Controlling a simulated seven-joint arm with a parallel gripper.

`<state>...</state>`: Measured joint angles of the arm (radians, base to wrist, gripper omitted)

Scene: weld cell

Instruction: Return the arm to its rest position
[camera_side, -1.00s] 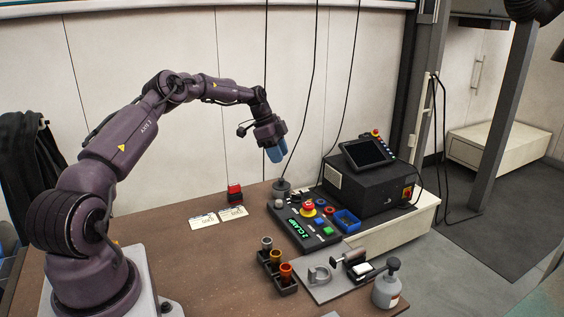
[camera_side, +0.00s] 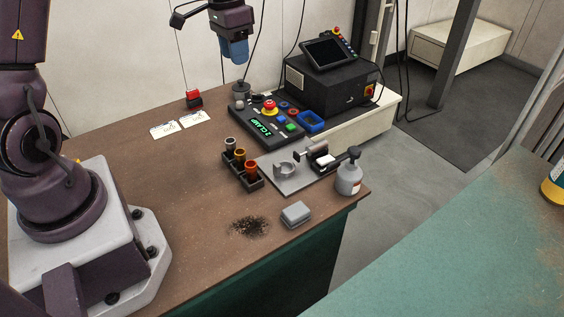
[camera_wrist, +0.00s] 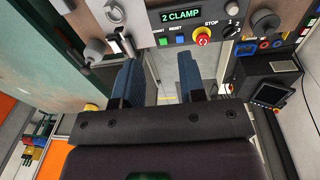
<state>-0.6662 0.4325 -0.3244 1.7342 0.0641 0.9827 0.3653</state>
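My gripper (camera_side: 234,58) hangs in the air with its blue fingers pointing down, at the back of the brown bench (camera_side: 120,190). In the side view it appears just above the round grey pot behind the control panel. In the wrist view my gripper (camera_wrist: 163,80) has its two blue fingers apart, with nothing held between them. My arm's base stands at the left in the side view; its upper links are out of the picture, so its full pose cannot be seen.
The control panel (camera_side: 262,126) reads "2 CLAMP". A black machine (camera_side: 325,90) stands behind it. Cups in a rack (camera_side: 243,170), a fixture plate (camera_side: 287,181), a spray bottle (camera_side: 349,178) and a grey block (camera_side: 296,213) lie toward the front right. The bench's left middle is clear.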

